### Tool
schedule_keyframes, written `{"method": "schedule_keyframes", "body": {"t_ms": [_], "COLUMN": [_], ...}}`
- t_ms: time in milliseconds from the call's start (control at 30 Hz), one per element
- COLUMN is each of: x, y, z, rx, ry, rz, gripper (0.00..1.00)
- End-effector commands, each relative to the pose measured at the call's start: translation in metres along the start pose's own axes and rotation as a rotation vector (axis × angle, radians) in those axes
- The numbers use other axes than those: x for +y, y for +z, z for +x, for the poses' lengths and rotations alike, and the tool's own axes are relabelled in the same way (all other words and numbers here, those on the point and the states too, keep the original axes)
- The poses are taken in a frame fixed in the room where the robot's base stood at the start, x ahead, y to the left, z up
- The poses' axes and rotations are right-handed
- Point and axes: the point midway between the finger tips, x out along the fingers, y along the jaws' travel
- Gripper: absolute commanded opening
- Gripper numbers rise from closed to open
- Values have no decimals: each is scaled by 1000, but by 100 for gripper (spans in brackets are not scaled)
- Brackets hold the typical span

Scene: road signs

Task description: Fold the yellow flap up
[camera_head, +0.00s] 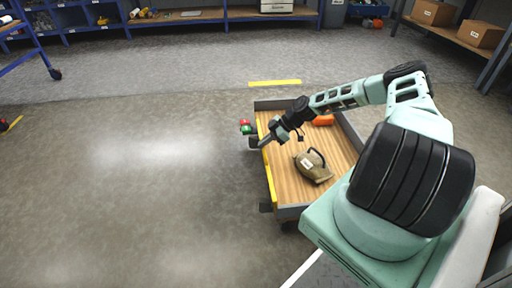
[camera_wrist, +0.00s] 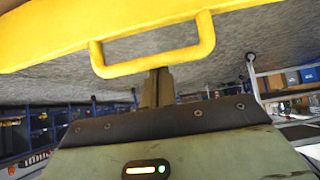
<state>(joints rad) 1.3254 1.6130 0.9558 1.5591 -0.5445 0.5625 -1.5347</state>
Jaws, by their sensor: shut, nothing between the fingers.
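The yellow flap (camera_head: 271,182) shows as a thin strip along the left side of the wooden-decked cart (camera_head: 290,165) in the head view. In the wrist view the flap (camera_wrist: 60,30) fills the top, with a yellow loop handle (camera_wrist: 150,64) on it. My gripper (camera_head: 263,144) is at the cart's left edge, by the flap. In the wrist view my gripper (camera_wrist: 157,76) is shut and empty, its tip at the handle's lower bar. I cannot tell whether it touches the bar. The flap's exact tilt is unclear.
On the cart deck lie a brown bag-like object (camera_head: 313,167) and an orange object (camera_head: 324,119). Red and green items (camera_head: 246,127) show just left of the cart. Shelves (camera_head: 190,15) line the back. The floor (camera_head: 130,190) left of the cart is clear.

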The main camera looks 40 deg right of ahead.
Motion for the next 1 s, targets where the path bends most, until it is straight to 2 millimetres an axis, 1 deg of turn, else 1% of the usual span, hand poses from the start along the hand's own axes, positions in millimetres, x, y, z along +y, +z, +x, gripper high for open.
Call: {"method": "schedule_keyframes", "body": {"t_ms": [33, 200, 333, 1000], "x": [0, 0, 0, 1], "y": [7, 12, 16, 18], "z": [-1, -10, -13, -16], "rx": [29, 28, 28, 24], "ry": [2, -1, -2, 0], "rz": [4, -1, -1, 0], "gripper": [0, 0, 0, 0]}}
